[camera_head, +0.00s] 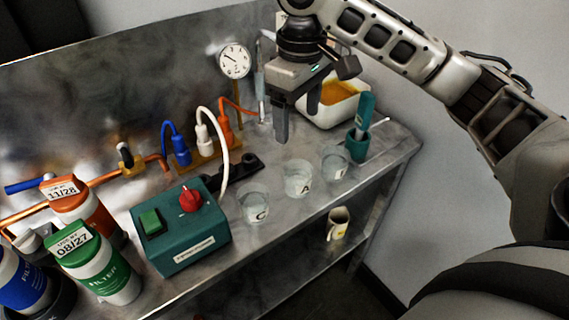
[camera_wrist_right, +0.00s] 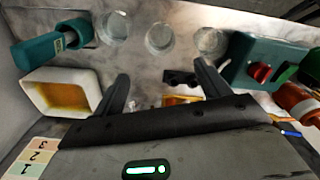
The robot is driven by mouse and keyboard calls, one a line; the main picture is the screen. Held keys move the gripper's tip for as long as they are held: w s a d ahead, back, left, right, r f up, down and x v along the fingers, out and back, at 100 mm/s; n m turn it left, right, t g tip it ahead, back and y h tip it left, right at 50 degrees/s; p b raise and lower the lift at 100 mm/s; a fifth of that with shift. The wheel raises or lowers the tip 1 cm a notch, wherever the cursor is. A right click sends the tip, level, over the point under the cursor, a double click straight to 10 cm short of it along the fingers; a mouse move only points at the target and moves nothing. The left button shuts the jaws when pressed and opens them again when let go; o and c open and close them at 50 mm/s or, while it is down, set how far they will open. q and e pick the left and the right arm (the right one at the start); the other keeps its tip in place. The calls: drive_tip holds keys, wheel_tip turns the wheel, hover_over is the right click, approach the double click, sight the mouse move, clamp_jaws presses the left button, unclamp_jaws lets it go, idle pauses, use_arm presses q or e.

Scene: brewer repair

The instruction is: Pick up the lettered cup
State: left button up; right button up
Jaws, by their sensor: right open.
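Three clear glass cups stand upright in a row on the metal bench. The left cup (camera_head: 253,203) shows the letter C and the middle cup (camera_head: 298,179) shows an A. The mark on the right cup (camera_head: 335,162) is too small to read. In the right wrist view the cups (camera_wrist_right: 159,38) line the top and their letters cannot be read. My right gripper (camera_head: 297,118) is open and empty above the bench, behind the cups and apart from them. Its two fingers (camera_wrist_right: 163,85) are spread in the wrist view. My left gripper is not in view.
A teal box (camera_head: 180,232) with a red knob stands left of the cups. A teal holder (camera_head: 357,144) stands right, and a white tub (camera_head: 333,108) with orange contents sits behind. Filter canisters (camera_head: 100,267) are at left. A mug (camera_head: 338,224) is on the lower shelf.

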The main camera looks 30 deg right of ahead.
drive_tip(key=b, duration=0.1)
approach(298, 177)
drive_tip(key=shift+s+a+f, duration=0.65)
drive_tip(key=shift+s+f, duration=0.05)
drive_tip(key=shift+s, duration=0.25)
drive_tip(key=shift+f, duration=3.1)
drive_tip(key=c, duration=1.1)
